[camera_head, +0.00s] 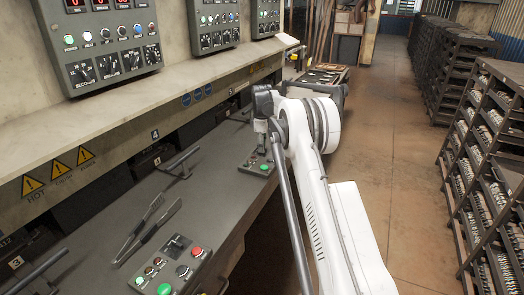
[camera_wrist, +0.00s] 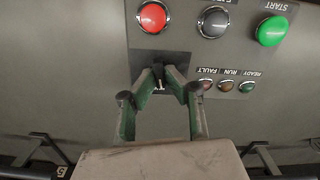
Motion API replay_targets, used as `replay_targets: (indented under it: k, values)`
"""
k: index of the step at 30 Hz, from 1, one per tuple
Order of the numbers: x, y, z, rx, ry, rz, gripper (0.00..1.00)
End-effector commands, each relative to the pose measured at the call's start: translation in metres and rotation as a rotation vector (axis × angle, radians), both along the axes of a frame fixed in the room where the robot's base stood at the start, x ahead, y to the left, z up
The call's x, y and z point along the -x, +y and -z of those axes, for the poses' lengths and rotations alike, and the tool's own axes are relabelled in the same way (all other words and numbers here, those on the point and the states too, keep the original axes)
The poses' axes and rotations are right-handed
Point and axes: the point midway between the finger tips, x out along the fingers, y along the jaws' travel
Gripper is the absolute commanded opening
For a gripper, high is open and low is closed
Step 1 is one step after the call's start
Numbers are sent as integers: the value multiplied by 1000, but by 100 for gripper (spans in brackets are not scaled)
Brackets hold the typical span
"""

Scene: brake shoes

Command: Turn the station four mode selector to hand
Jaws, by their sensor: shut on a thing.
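The station control panel (camera_wrist: 222,52) appears upside down in the wrist view. It carries a black mode selector knob (camera_wrist: 158,70) beside the red button. My gripper (camera_wrist: 160,76) has its two green-lined fingers closed around this knob, with the tips meeting at it. The fingers partly hide the knob and its lettering, so its pointed position cannot be read. In the head view my gripper (camera_head: 262,138) reaches down over the panel (camera_head: 257,168), to the right of the number 4 label (camera_head: 155,134). My arm hides part of that panel.
In the wrist view, a red button (camera_wrist: 152,17), a dark button (camera_wrist: 213,22), a green start button (camera_wrist: 271,31) and small lamps surround the selector. In the head view, tongs (camera_head: 150,230) and another control panel (camera_head: 172,266) lie along the bench. Racks (camera_head: 490,150) stand right, across a clear aisle.

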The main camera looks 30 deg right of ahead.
Motion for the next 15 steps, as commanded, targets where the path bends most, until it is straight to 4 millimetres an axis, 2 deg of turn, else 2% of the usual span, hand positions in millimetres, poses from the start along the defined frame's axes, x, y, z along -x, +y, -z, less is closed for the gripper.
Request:
replay_targets:
  k: [6, 15]
  values:
    - [0, 0, 1, 0, 0, 129, 0]
    - [-1, -1, 0, 0, 0, 219, 0]
